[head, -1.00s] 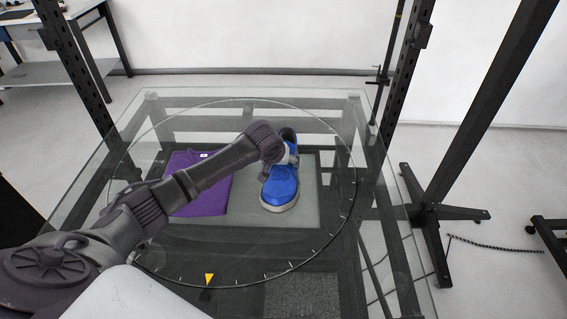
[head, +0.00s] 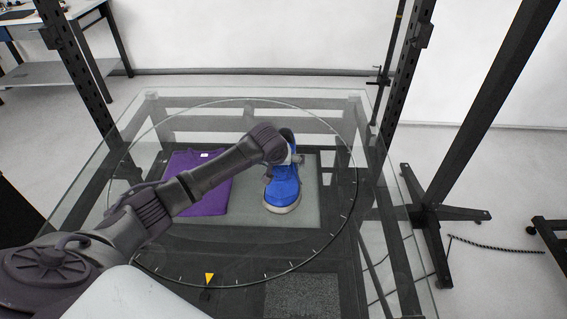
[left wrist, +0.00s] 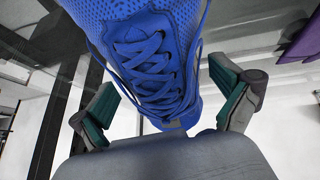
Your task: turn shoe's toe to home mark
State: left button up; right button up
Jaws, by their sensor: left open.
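The yellow triangle mark (head: 209,278) is at the turntable's near edge, left of the toe's direction. My left gripper (head: 292,160) is at the shoe's upper part, partly hidden by its own wrist. In the left wrist view the left gripper (left wrist: 168,100) is open, with a finger on either side of the blue laced shoe (left wrist: 145,50). A gap shows beside each finger. My right gripper is not in view.
Dark uprights (head: 400,80) frame the glass table (head: 405,225). The glass right of the shoe is clear.

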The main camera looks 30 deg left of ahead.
pick_arm(q)
jog(key=v, duration=1.2)
